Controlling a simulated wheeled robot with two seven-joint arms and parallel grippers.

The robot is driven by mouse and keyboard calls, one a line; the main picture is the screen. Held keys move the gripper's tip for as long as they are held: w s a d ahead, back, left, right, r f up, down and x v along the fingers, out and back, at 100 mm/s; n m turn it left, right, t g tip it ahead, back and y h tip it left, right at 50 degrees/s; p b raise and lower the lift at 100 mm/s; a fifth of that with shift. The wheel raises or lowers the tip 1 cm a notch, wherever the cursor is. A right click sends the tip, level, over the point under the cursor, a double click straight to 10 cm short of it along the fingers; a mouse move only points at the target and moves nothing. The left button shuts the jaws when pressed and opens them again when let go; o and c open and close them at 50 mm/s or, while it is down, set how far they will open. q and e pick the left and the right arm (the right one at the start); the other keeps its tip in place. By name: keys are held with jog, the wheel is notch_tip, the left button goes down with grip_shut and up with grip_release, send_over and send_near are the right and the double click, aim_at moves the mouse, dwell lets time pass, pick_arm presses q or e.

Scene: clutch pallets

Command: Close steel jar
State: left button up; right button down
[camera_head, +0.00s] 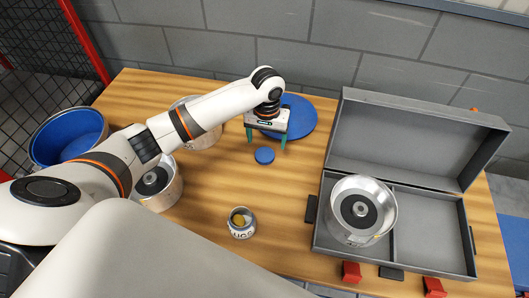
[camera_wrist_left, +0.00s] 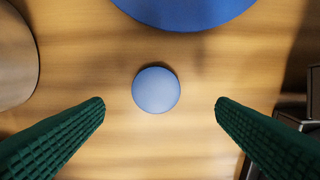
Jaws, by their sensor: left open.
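A small steel jar (camera_head: 241,222) with dark lettering stands upright and open on the table, with something yellowish inside. A small round blue lid (camera_head: 264,155) lies flat on the table behind it. My left gripper (camera_head: 266,137) is above the table near the small lid. In the left wrist view the small lid (camera_wrist_left: 156,90) lies between and beyond the two green fingertips (camera_wrist_left: 160,104), which are wide apart and touch nothing. My right gripper is not in view.
A large blue disc (camera_head: 300,115) lies behind my gripper. A grey open case (camera_head: 410,225) at the right holds a metal drum (camera_head: 360,210). Another metal drum (camera_head: 160,185) and a blue bin (camera_head: 68,137) are at the left. Table around the jar is clear.

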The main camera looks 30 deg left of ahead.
aim_at(265, 154)
pick_arm(q)
jog(key=shift+s+d+f, duration=0.1)
jog(key=shift+f, duration=0.45)
jog(key=f, duration=0.1)
jog(key=f+p, duration=0.1)
jog(key=f, duration=0.2)
jog(key=shift+a+f, duration=0.3)
jog(key=shift+f, duration=0.35)
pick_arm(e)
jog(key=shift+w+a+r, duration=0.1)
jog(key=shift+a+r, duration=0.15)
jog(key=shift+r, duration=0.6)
pick_arm(q)
jog(key=shift+c, duration=0.2)
jog(key=c, duration=1)
